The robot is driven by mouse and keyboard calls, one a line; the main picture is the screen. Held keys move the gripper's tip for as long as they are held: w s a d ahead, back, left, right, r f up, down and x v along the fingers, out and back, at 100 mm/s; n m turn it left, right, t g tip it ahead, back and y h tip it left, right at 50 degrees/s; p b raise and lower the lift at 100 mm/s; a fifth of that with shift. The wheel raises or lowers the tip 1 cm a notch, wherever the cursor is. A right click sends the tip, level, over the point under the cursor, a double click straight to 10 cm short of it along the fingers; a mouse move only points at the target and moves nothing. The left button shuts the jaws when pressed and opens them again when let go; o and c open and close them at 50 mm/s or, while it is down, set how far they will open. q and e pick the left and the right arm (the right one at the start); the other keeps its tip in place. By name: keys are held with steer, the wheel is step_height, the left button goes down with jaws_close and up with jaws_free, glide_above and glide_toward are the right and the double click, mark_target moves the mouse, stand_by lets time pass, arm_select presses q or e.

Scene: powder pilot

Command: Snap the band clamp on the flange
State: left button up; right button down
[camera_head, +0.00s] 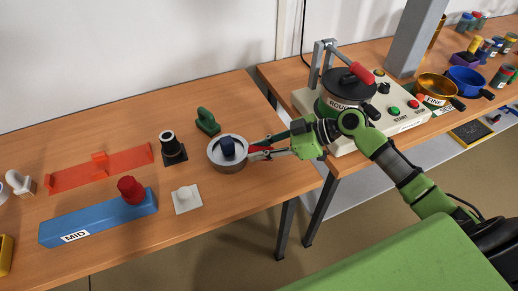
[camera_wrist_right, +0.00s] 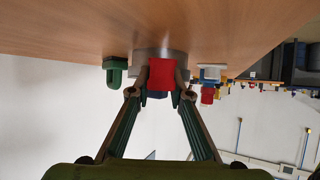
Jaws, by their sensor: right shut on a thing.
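A round silver metal ring with a dark blue knob in its middle, apparently the flange with the band clamp (camera_head: 228,167), sits on the wooden table in the head view. It also shows in the wrist view as a grey band (camera_wrist_right: 143,54). My right gripper (camera_head: 258,149) reaches it from the right, with its fingertips at the ring's side. In the wrist view the fingers close on a red block, apparently the clamp's lever (camera_wrist_right: 161,74), against the ring. Whether the band is fastened cannot be told. My left gripper is not in view.
A green handled piece (camera_head: 207,121), a black cylinder on a square base (camera_head: 172,149), a white plate with a knob (camera_head: 187,203) and a blue MID box (camera_head: 95,220) stand nearby. A machine labelled ROUGH (camera_head: 395,118) stands on the right table, beyond a gap.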

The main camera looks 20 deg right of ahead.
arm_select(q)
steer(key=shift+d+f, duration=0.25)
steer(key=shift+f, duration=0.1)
arm_select(e)
steer(key=shift+f, duration=0.35)
arm_select(q)
steer(key=shift+b, duration=0.35)
arm_select(e)
steer(key=shift+f, duration=0.1)
steer(key=c, duration=1.8)
jaws_free()
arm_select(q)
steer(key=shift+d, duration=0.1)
